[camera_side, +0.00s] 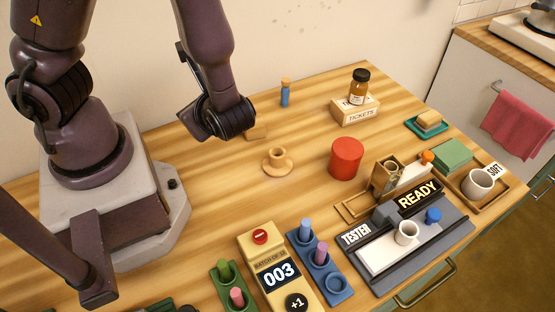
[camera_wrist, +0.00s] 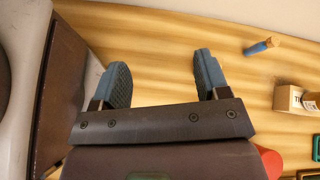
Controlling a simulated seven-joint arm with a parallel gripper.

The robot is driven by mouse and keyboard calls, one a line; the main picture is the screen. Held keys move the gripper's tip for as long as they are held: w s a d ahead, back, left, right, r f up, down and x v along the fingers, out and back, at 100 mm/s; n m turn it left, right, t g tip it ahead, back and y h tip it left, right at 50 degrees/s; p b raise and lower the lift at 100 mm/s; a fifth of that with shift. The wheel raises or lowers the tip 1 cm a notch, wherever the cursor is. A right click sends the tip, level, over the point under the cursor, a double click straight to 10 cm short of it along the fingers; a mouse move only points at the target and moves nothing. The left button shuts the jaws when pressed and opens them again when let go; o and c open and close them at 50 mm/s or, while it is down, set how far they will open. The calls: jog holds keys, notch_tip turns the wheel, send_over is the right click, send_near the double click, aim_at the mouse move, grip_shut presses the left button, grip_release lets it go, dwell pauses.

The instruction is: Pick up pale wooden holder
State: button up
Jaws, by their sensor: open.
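The pale wooden holder (camera_side: 278,158), a short round cup on a wider disc foot, stands upright on the table in the side view. It does not show in the wrist view. My gripper (camera_wrist: 161,62) is open, with two blue pads apart and only bare table visible between them. In the side view my wrist is above the table, up and left of the holder and apart from it; the fingers cannot be made out there.
A red cylinder (camera_side: 346,159) stands right of the holder. A blue peg (camera_side: 285,94) and a tickets box (camera_side: 356,112) with a bottle (camera_side: 358,87) stand behind. A counter box (camera_side: 277,262) and tester stand (camera_side: 400,275) are in front. Table around the holder is mostly clear.

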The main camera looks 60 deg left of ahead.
aim_at(280, 152)
jog(key=w+d+f+m+t+h, duration=0.1)
jog(key=w+f+m+t, duration=0.1)
jog(key=m, duration=0.4)
jog(key=w+d+f+m+t+h, duration=0.1)
jog(key=w+f+m+t+h, duration=0.1)
jog(key=f+m+t, duration=0.3)
jog(key=w+d+f+m+t+h, duration=0.1)
jog(key=w+f+m+t+h, duration=0.1)
jog(key=m+t, duration=0.3)
jog(key=shift+d+f+m+t, duration=0.2)
jog(key=shift+f+m+t, duration=0.2)
jog(key=shift+f+m, duration=0.45)
jog(key=shift+w+d+f+m+h, duration=0.2)
jog(key=shift+d+f+m+h, duration=0.1)
jog(key=shift+d+h, duration=0.35)
jog(key=shift+w+d+f+m+h, duration=0.15)
jog(key=shift+w+d+m+h, duration=0.1)
jog(key=shift+d+h, duration=0.35)
jog(key=shift+w+d+f+h, duration=0.1)
jog(key=shift+w+d+h, duration=0.05)
jog(key=shift+d+h, duration=0.2)
jog(key=x, duration=0.7)
jog(key=shift+w+a, duration=0.15)
jog(key=shift+w, duration=0.05)
jog(key=c, duration=1)
jog(key=shift+c, duration=0.2)
